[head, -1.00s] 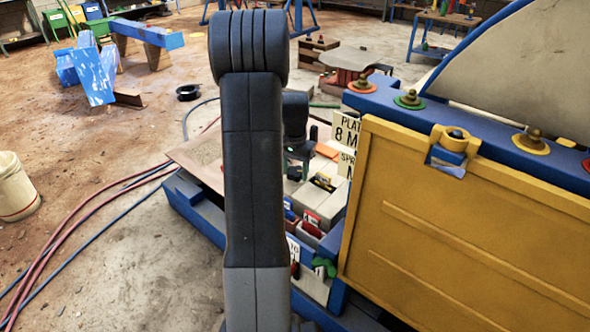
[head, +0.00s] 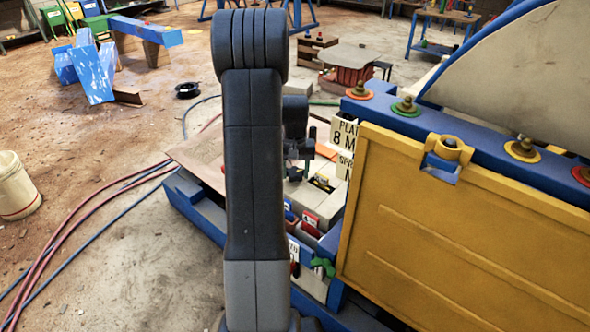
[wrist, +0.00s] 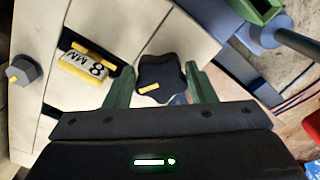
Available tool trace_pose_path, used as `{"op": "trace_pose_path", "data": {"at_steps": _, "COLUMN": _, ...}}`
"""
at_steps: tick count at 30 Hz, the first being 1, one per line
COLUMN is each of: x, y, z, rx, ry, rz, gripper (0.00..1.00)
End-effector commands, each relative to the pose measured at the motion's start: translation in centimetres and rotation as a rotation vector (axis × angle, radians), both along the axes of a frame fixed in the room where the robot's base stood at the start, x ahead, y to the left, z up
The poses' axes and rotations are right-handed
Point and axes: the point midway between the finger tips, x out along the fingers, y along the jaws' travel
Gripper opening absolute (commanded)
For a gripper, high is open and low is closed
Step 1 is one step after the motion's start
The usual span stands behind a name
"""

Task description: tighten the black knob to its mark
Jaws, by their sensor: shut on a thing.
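The black knob (wrist: 161,74) is a dark lobed knob with a short yellow line on its top, seen in the wrist view on a pale panel. My gripper (wrist: 157,72) has its two green fingers on either side of the knob and is shut on it. In the head view my gripper (head: 300,158) is low over the pale panel behind my arm, and the knob cannot be made out there. I cannot clearly tell the mark on the panel that the yellow line is set against.
A yellow holder with an 8 MM tag (wrist: 85,66) and a grey knob (wrist: 20,71) lie left of the black knob in the wrist view. A large yellow guard (head: 470,230) stands close on the right. Hoses (head: 95,225) cross the floor at left.

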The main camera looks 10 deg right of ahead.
Motion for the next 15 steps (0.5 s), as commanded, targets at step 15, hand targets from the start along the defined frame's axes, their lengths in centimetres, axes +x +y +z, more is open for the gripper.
{"op": "trace_pose_path", "data": {"at_steps": 15, "x": 0.12, "y": -0.05, "z": 0.13, "rx": -0.002, "ry": -0.005, "rz": 0.022, "gripper": 0.52}}
